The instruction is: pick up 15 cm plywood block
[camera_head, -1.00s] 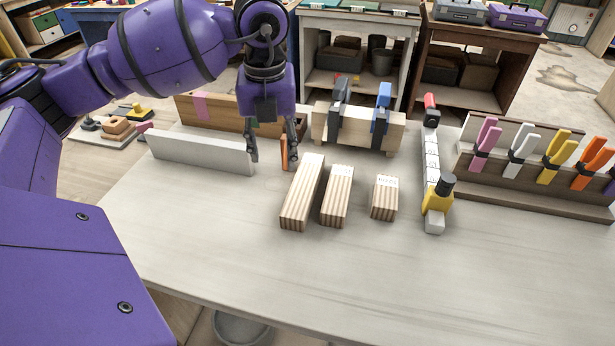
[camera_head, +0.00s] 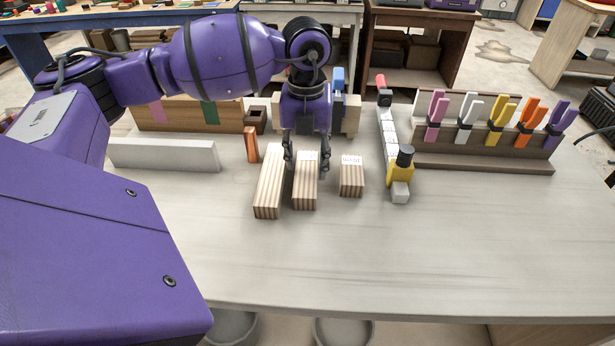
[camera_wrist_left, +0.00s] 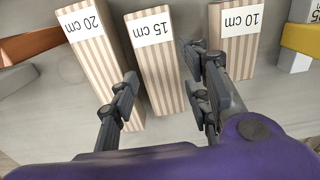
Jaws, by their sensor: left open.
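The 15 cm plywood block (camera_head: 306,190) is striped along its edges and lies on the table between two others. Its white "15 cm" label shows in the left wrist view (camera_wrist_left: 162,75). My left gripper (camera_head: 307,163) is open and empty at the block's far end, with one finger on each side of it. In the left wrist view the block extends between the two fingers (camera_wrist_left: 160,95); whether they touch it I cannot tell. The longer 20 cm block (camera_head: 267,190) lies to its left and the shorter 10 cm block (camera_head: 351,180) to its right. My right gripper is out of view.
An orange piece (camera_head: 251,146) stands behind the 20 cm block. A grey-white bar (camera_head: 165,155) lies left. A yellow-and-white tool (camera_head: 399,175) and a rack of coloured clamps (camera_head: 480,158) stand right. The table's front (camera_head: 400,260) is clear.

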